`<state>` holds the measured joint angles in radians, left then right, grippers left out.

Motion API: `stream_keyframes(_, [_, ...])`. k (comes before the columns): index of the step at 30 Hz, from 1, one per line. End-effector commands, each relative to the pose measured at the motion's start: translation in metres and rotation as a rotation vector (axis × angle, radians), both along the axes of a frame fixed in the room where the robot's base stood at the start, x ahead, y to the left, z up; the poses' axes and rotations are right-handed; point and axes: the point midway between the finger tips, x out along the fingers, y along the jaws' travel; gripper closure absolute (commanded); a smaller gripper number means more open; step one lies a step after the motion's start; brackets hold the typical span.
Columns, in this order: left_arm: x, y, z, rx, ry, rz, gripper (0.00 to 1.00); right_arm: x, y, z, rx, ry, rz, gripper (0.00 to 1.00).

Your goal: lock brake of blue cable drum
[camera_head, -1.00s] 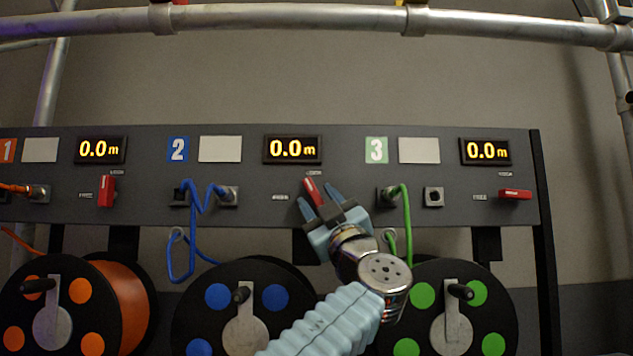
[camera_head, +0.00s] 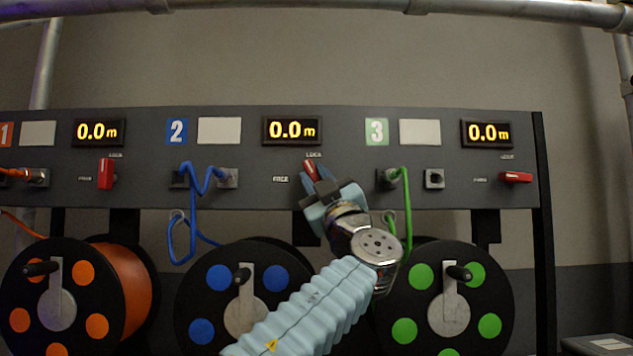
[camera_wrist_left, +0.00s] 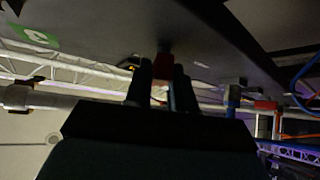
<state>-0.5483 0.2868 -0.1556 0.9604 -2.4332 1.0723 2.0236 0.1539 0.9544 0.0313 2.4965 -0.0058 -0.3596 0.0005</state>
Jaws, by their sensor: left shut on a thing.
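The red brake lever of the blue drum (camera_head: 310,168) is on the panel below the second display, beside the LOCK label. It stands nearly upright, tilted slightly left. My left gripper (camera_head: 318,176) is shut on this lever, its fingers hiding the lower part. In the left wrist view the red lever (camera_wrist_left: 164,65) shows between the fingertips (camera_wrist_left: 164,86). The blue cable drum (camera_head: 218,294) is below the panel, partly hidden by my left arm. My right gripper is not in view.
The orange drum's lever (camera_head: 106,174) is upright and the green drum's lever (camera_head: 516,177) lies level. A blue cable (camera_head: 191,220) hangs left of my gripper and a green cable (camera_head: 408,215) right of it. The orange drum (camera_head: 122,292) and green drum (camera_head: 421,275) flank the blue one.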

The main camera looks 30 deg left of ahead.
Motion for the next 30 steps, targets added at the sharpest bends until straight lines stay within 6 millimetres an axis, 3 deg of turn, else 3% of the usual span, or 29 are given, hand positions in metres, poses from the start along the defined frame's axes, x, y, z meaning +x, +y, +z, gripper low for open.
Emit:
stream_keyframes(15, [-0.002, 0.003, -0.005, 0.248, 0.150, 0.002, 1.00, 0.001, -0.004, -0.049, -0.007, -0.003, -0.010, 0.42])
stream_keyframes(30, [-0.003, 0.004, -0.001, 0.425, 0.259, 0.001, 1.00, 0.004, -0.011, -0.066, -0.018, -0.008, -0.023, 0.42])
